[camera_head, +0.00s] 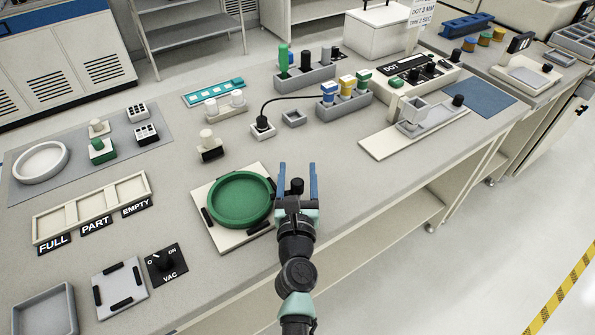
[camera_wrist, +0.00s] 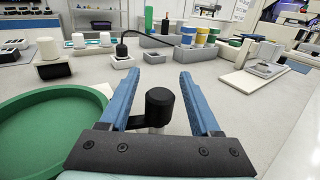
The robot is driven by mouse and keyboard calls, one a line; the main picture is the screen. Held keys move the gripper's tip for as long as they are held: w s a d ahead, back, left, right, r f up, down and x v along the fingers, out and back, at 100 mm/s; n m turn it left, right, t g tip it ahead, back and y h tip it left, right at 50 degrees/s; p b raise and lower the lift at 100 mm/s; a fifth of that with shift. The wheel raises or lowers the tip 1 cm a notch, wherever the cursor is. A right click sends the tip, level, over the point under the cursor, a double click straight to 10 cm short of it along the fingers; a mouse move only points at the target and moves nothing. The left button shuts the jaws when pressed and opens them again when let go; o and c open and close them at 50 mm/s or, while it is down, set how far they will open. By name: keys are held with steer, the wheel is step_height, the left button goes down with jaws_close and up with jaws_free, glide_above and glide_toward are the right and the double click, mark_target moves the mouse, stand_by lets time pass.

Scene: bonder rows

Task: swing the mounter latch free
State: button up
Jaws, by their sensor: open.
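The mounter (camera_head: 196,195) is a pale square plate with a green round dish (camera_head: 240,199) on it and black pads at its edges. A black-capped knob on a light post (camera_head: 297,185), which looks like the latch handle, stands at the plate's right. My gripper (camera_head: 298,168) is open, its blue fingers pointing away across the bench. In the wrist view the black knob (camera_wrist: 160,100) stands between the two fingers, with a gap on each side. My gripper's dark palm hides the post's foot, and the dish (camera_wrist: 45,130) lies left of the fingers.
A FULL/PART/EMPTY tray (camera_head: 40,228) and a VAC switch plate (camera_head: 166,265) lie to the left. Behind stand a small block with a black cable (camera_head: 263,131) and a grey rack of colored bottles (camera_head: 343,106). The bench right of my gripper is clear to its front edge.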

steer(key=shift+w, duration=0.25)
jaws_close()
